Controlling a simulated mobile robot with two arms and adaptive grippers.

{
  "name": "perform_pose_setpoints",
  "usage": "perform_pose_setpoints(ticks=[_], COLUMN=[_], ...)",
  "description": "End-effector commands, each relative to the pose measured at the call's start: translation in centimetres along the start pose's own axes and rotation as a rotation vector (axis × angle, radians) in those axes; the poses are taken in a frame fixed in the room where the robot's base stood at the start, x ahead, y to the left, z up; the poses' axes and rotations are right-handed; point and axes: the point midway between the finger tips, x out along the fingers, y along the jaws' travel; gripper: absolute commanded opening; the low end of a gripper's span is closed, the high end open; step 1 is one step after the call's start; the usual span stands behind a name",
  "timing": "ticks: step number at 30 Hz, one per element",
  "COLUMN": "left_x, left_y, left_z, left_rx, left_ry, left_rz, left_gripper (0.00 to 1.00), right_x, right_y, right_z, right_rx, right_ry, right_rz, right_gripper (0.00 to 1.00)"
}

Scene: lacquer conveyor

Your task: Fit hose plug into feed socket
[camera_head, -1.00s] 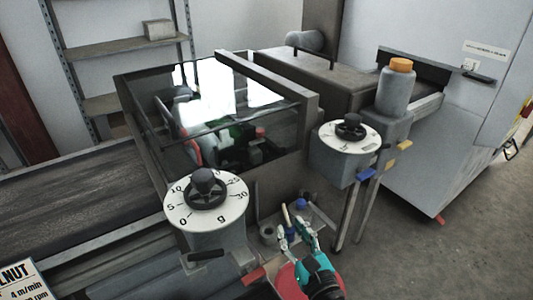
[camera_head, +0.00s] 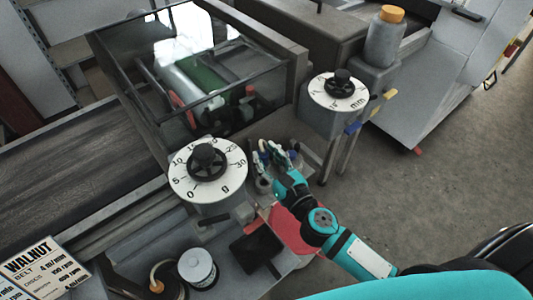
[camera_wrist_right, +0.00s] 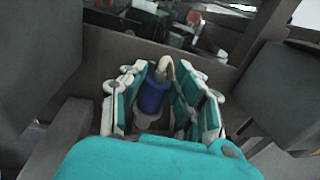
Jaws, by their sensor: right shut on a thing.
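My right gripper (camera_head: 275,154) reaches into the recess between the two dials, below the glass-covered box. In the right wrist view its fingers (camera_wrist_right: 160,98) are closed around a blue hose plug (camera_wrist_right: 150,98), with a pale hose end (camera_wrist_right: 163,68) rising behind it. The plug's lower end looks light grey. In the head view the fingers mostly hide the plug. A small grey cup (camera_head: 263,185) stands just below the fingers. I cannot tell which part is the feed socket, or whether the plug touches it. My left gripper is not in view.
A dial (camera_head: 208,172) stands left of my gripper and another dial (camera_head: 338,91) to the right, leaving a narrow gap. The glass-covered box (camera_head: 200,70) rises behind. A white-lidded can (camera_head: 197,266) and a dark panel (camera_head: 257,248) are in front. Floor at right is clear.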

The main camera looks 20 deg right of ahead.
Motion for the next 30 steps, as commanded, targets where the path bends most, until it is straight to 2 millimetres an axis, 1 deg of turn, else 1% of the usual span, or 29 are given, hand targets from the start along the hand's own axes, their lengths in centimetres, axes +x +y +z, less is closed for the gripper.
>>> perform_pose_setpoints(ticks=[16, 21, 30], left_x=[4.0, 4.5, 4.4], left_y=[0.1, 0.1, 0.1], left_z=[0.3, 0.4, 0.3], left_rx=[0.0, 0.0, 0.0], left_ry=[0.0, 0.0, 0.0], left_rz=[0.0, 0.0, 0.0], left_gripper=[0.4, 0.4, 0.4], right_x=[0.0, 0.0, 0.0], right_y=[0.1, 0.1, 0.1], right_z=[-4.5, -5.0, -4.9], right_rx=[0.001, 0.0, 0.0], right_ry=[-0.001, -0.001, 0.0], right_rz=[0.0, 0.0, 0.0], right_gripper=[0.0, 0.0, 0.0])
